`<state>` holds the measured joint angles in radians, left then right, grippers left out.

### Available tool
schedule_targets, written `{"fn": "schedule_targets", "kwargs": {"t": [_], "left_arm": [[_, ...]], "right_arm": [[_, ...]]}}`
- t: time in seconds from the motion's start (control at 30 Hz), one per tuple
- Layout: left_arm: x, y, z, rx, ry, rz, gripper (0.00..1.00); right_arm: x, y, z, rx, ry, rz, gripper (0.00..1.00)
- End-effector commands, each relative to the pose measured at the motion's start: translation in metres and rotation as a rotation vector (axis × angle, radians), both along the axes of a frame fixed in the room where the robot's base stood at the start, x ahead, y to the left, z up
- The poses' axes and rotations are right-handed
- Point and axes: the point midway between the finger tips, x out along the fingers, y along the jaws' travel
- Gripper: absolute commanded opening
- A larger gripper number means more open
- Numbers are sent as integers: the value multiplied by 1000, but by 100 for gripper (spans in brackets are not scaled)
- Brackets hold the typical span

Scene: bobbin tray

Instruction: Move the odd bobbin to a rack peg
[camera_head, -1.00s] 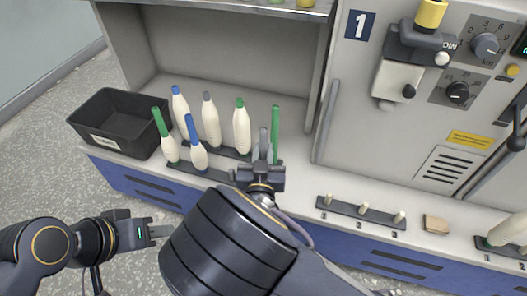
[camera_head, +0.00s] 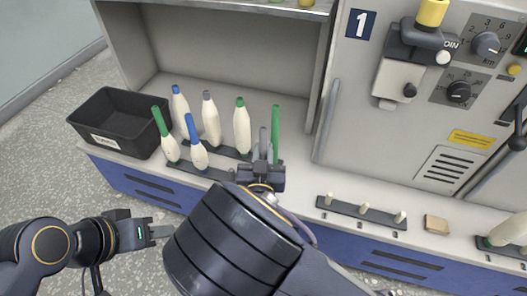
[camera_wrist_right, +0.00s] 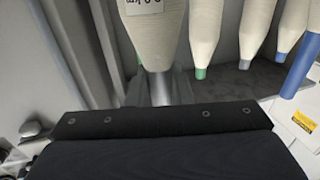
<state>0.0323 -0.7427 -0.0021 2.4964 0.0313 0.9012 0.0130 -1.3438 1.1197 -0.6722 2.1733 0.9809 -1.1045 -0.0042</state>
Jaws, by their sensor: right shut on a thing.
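My right gripper (camera_head: 263,150) stands at the right end of the bobbin tray (camera_head: 190,168). In the right wrist view its jaws are shut around the grey tip of a cream-wound bobbin (camera_wrist_right: 158,35) with a printed label. In the head view my gripper mostly hides this bobbin. Beside it a slim green tube (camera_head: 276,128) stands upright. Other cream bobbins have blue (camera_head: 179,110), grey (camera_head: 210,120) and green tips (camera_head: 242,125).
A black bin (camera_head: 112,108) stands left of the tray. The machine front with knobs and a handle rises behind. The counter's front edge is close to the rack.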

Motion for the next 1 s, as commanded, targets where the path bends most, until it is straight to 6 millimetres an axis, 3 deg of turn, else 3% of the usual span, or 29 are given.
{"fn": "schedule_targets", "kwargs": {"t": [0.5,0.53,0.6,1.0], "left_arm": [[0,0,-11,0,0,0,36],[0,0,-10,0,0,0,36],[0,0,-9,0,0,0,36],[0,0,-9,0,0,0,36]], "right_arm": [[0,0,-12,0,0,0,0],[0,0,-11,0,0,0,22],[0,0,-10,0,0,0,28],[-9,1,-11,0,2,1,28]]}}
